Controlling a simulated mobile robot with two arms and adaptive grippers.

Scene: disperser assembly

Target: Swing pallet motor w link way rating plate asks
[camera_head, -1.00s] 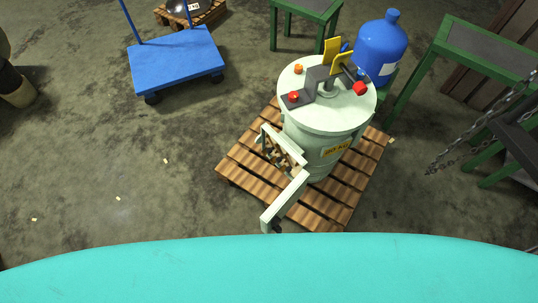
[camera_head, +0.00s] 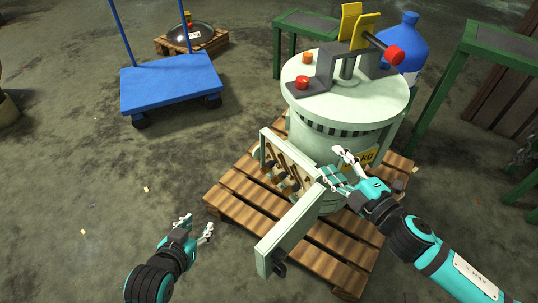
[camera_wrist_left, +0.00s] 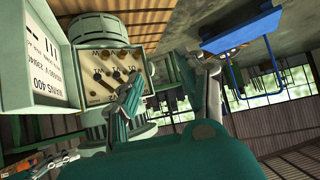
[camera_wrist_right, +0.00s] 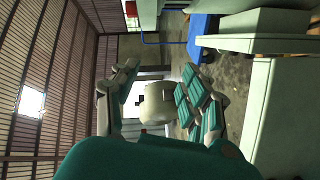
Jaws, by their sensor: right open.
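The pale green motor (camera_head: 325,150) stands upright on a wooden pallet (camera_head: 235,210). Its terminal box (camera_head: 265,152) is open, with several brass-coloured terminals or links inside; which are linked is too small to tell. In the left wrist view the terminal panel (camera_wrist_left: 108,72) shows letters including W, V and U. The box's open cover (camera_head: 285,235) carries a white rating plate (camera_wrist_left: 45,45) with partly legible print including 400. My left gripper (camera_head: 198,226) is open and empty, left of the pallet's front. My right gripper (camera_head: 336,166) is open, in front of the motor, right of the box.
A blue cart (camera_head: 170,85) stands at the upper left, near a small pallet with a dark round part (camera_head: 192,33). A blue bottle (camera_head: 405,38) and green-framed tables (camera_head: 300,22) stand behind the motor.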

